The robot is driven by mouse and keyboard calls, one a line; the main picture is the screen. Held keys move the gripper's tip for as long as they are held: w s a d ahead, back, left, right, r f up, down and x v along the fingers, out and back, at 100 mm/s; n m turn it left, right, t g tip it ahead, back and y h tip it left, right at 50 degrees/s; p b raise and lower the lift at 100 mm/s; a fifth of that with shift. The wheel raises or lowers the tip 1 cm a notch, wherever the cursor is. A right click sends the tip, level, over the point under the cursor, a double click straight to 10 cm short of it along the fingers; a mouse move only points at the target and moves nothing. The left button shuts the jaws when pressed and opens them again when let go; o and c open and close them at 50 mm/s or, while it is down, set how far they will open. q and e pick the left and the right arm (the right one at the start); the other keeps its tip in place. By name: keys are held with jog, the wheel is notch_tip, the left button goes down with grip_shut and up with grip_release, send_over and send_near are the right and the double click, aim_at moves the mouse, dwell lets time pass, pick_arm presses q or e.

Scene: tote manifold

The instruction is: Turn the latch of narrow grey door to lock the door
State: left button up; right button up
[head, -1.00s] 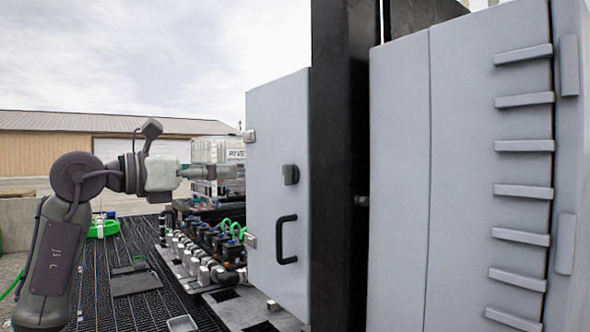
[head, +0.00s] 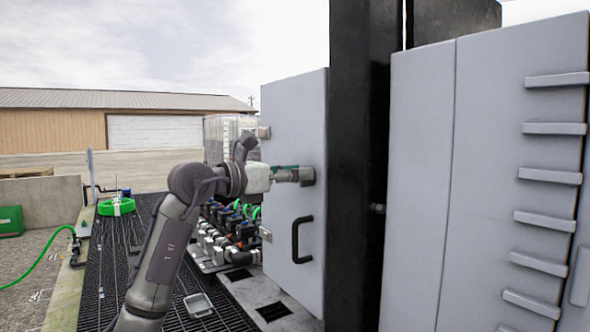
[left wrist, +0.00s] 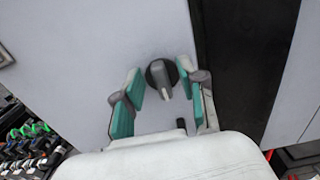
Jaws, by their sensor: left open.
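The narrow grey door (head: 295,120) stands left of a black post, with a black pull handle (head: 302,240) below its latch. The latch (left wrist: 161,78) is a dark round base with a grey knob that points downward in the left wrist view. My left gripper (left wrist: 163,85) is open, with its teal-padded fingers on either side of the latch; I cannot tell whether they touch it. In the head view my left gripper (head: 295,174) is at the door and hides most of the latch. My right gripper is not in view.
A black post (head: 360,170) stands right of the door, then a wider grey cabinet (head: 420,180) with several bar-like ridges. A manifold with several valves and green hoses (head: 238,222) lies left of the door, above black grating (head: 115,260).

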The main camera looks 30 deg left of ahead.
pick_arm(q)
grip_shut()
dwell(0.3)
jog(key=shift+a+n, duration=0.1)
jog(key=shift+n, duration=0.2)
jog(key=shift+w+a+f+n+p, duration=0.1)
jog(key=shift+a+n, duration=0.05)
jog(key=shift+n, duration=2.7)
jog(key=shift+s+a+f+n+p, duration=0.1)
jog(key=shift+a+f+n+p, duration=0.1)
jog(key=shift+n, duration=2.7)
jog(key=shift+w+a+f+n+p, duration=0.1)
jog(key=shift+a+n, duration=0.05)
jog(key=shift+n, duration=2.7)
